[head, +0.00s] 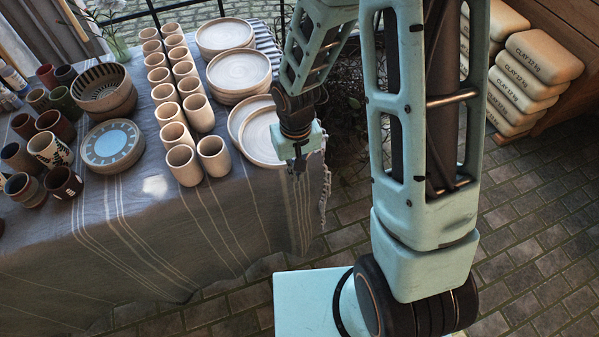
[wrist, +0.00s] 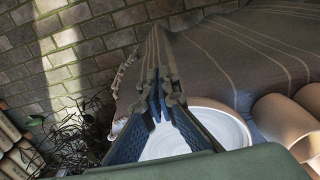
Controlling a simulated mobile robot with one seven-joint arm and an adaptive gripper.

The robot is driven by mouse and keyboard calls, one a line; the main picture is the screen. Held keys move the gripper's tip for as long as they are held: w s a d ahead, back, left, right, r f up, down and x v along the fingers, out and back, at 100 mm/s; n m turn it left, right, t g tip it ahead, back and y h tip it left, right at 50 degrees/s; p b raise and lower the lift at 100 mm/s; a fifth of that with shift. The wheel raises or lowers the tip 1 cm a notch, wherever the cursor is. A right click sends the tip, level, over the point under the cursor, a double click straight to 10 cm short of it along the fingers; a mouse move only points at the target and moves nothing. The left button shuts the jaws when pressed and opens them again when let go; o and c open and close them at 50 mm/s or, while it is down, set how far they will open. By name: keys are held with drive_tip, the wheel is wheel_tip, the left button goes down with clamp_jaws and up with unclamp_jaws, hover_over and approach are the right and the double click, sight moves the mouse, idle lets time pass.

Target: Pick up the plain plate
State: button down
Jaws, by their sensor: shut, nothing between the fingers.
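Plain cream plates stand in stacks along the table's right side: one at the back (head: 225,35), one in the middle (head: 240,70) and a low one at the front (head: 258,138), where one plate overlaps another. My gripper (head: 299,168) is shut and empty at the right edge of the front plates, near the table's corner. In the wrist view, my gripper's fingers (wrist: 158,78) come together, with a pale round plate (wrist: 222,122) partly hidden behind and right of them. I cannot tell whether the fingers touch the plate.
Two rows of plain cups (head: 180,160) stand left of the plates. A painted blue plate (head: 112,145), patterned bowls (head: 103,90) and dark cups (head: 62,183) are farther left. Clay bags (head: 525,85) are stacked at right. The front tablecloth (head: 190,230) is clear.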

drive_tip(key=shift+w+a, duration=0.25)
drive_tip(key=shift+w, duration=0.5)
drive_tip(key=w, duration=0.2)
drive_tip(key=w+a+b, duration=0.1)
drive_tip(key=w, duration=0.1)
drive_tip(key=shift+w+a, duration=0.2)
drive_tip(key=shift+w, duration=0.2)
